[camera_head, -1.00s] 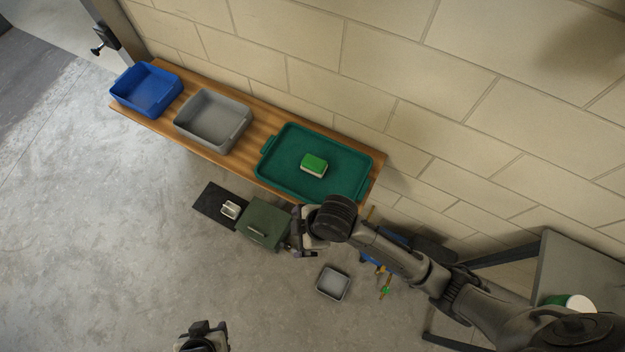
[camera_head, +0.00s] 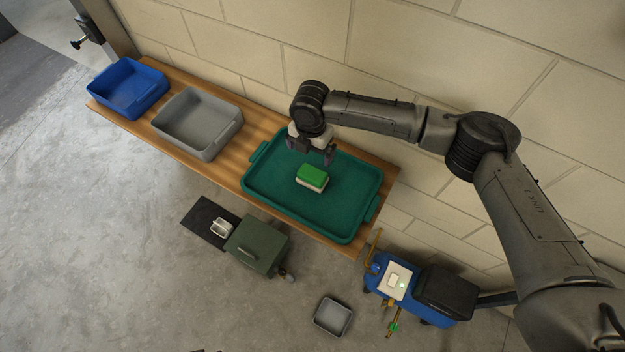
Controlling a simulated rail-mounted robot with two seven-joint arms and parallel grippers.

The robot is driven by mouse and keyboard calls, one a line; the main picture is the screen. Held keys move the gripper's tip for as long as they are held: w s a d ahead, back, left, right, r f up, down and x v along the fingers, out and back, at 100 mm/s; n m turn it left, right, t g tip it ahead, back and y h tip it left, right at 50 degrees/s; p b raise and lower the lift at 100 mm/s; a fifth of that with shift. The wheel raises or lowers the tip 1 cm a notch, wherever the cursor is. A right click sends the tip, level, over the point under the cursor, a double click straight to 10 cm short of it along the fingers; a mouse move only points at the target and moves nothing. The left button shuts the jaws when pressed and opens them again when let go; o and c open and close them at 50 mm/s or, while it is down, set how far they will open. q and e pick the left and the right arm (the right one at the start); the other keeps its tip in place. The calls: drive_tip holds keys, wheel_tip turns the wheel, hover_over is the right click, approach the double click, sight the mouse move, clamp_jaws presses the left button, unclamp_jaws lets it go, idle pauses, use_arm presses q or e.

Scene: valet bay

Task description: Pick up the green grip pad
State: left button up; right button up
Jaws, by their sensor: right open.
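The green grip pad (camera_head: 313,175) has a green top and a pale underside. It lies in the middle of the green tray (camera_head: 347,226) on the wooden bench. My right gripper (camera_head: 313,156) is open and empty, pointing down over the back part of the tray.
A grey bin (camera_head: 199,122) and a blue bin (camera_head: 127,88) stand left on the bench (camera_head: 241,166), against the block wall. On the floor are a dark green box (camera_head: 256,246), a small grey tray (camera_head: 333,316) and a blue machine (camera_head: 408,287).

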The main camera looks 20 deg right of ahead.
hover_over(313, 172)
drive_tip(key=f, duration=0.7)
drive_tip(key=shift+a+f, duration=0.2)
drive_tip(key=shift+a, duration=0.05)
drive_tip(key=shift+s+d+f+b, duration=0.1)
drive_tip(key=shift+f+b, duration=0.1)
drive_tip(key=shift+f, duration=1.3)
drive_tip(key=shift+d+f+b, duration=0.1)
drive_tip(key=shift+f+b, duration=0.05)
drive_tip(key=shift+f, duration=1.35)
drive_tip(key=shift+c, duration=0.3)
drive_tip(key=c, duration=0.5)
drive_tip(key=shift+c, duration=0.2)
drive_tip(key=shift+r, duration=0.1)
